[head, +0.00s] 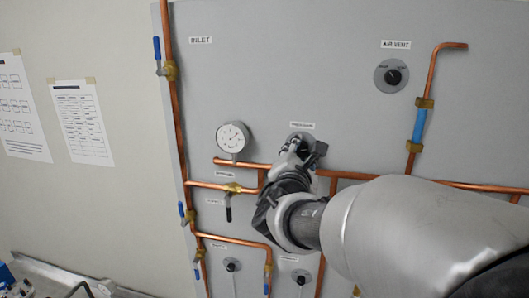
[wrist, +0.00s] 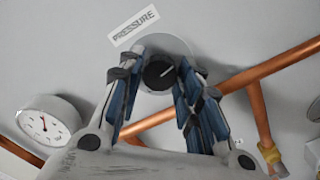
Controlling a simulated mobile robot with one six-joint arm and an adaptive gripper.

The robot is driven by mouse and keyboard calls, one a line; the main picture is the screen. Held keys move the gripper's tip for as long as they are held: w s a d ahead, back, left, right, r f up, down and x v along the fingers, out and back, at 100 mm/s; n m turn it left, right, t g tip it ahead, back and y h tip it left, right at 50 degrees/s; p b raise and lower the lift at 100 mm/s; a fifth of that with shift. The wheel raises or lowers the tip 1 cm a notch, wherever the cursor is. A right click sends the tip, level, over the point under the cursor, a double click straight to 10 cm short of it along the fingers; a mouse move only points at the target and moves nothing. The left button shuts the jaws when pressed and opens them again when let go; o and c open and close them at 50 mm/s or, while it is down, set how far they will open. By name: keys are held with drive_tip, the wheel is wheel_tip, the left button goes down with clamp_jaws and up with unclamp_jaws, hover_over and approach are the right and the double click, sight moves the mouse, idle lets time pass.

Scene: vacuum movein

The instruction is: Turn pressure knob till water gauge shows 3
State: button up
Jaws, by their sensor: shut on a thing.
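The black pressure knob (wrist: 159,73) sits on a round grey plate below the PRESSURE label in the wrist view. My gripper (wrist: 161,68) is shut on the knob, with one blue-padded finger on each side of it. In the head view my gripper (head: 304,146) reaches the panel at the knob's place and covers most of the knob. The round white water gauge (head: 233,137) is left of my gripper. It also shows at the left of the wrist view (wrist: 48,125), with a red needle pointing roughly upward. Its numbers are too small to read.
An air vent knob (head: 393,77) is at the upper right. Copper pipes (head: 355,175) cross the grey panel below and beside my gripper. Blue-handled valves (head: 158,50) stand along the left pipe. Two small knobs (head: 231,265) are low on the panel.

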drive_tip(key=c, duration=0.4)
drive_tip(key=shift+n+b, duration=0.3)
drive_tip(key=shift+n, duration=0.1)
drive_tip(key=n+b, duration=0.1)
drive_tip(key=n, duration=0.2)
drive_tip(key=shift+b, duration=0.3)
drive_tip(key=n+b, duration=0.1)
drive_tip(key=n, duration=0.2)
drive_tip(key=shift+n, duration=0.3)
drive_tip(key=n, duration=0.4)
drive_tip(key=shift+a, duration=0.1)
drive_tip(key=shift+n+p, duration=0.5)
drive_tip(key=shift+n, duration=1.8)
